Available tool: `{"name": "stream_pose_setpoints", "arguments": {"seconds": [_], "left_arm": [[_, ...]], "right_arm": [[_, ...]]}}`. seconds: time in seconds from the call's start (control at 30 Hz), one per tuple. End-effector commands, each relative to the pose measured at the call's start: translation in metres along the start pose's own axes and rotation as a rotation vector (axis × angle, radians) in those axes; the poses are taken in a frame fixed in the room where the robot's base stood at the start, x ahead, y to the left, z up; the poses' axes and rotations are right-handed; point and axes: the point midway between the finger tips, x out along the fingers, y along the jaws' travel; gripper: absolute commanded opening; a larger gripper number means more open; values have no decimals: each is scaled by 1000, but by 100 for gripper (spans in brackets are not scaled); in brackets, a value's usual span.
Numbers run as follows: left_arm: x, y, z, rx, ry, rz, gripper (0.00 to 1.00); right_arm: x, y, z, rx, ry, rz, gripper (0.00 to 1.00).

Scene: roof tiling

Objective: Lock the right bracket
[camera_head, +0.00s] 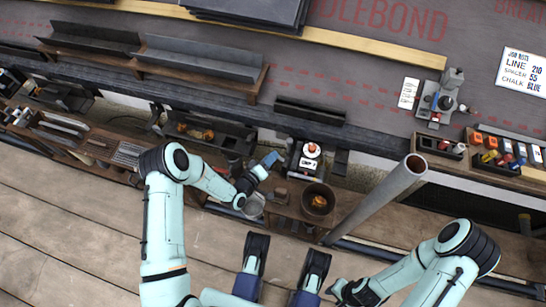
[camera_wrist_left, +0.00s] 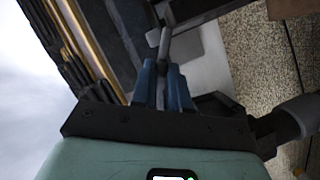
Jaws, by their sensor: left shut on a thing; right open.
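My left gripper (camera_head: 274,158) is at the roof's lower edge, left of the small box with a red knob. In the left wrist view its two blue fingers (camera_wrist_left: 164,85) are shut on a slim grey piece (camera_wrist_left: 163,46), which looks like a lever or pin beside dark metal. I cannot tell whether this piece belongs to the right bracket. A dark bracket-like piece (camera_head: 341,161) hangs under the roof edge, right of the box.
The box with a red knob (camera_head: 308,160) stands beside a brown bucket (camera_head: 318,202). A thick grey pipe (camera_head: 378,198) slants up on the right. Dark gutter lengths (camera_head: 200,65) lie on the roof. A tool station (camera_head: 438,100) and a tray of coloured items (camera_head: 495,165) are at the right.

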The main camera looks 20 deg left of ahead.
Motion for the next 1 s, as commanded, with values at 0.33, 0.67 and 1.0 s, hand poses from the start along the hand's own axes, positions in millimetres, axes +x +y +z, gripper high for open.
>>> {"name": "stream_pose_setpoints", "arguments": {"seconds": [0.33,0.67,1.0], "left_arm": [[1,-17,2,-289,3,118,0],[3,-25,6,-473,2,196,0],[3,-28,8,-542,0,224,0]], "right_arm": [[1,2,2,2,-7,3,43],[1,2,2,3,-9,4,43],[1,2,2,3,-9,4,43]]}}
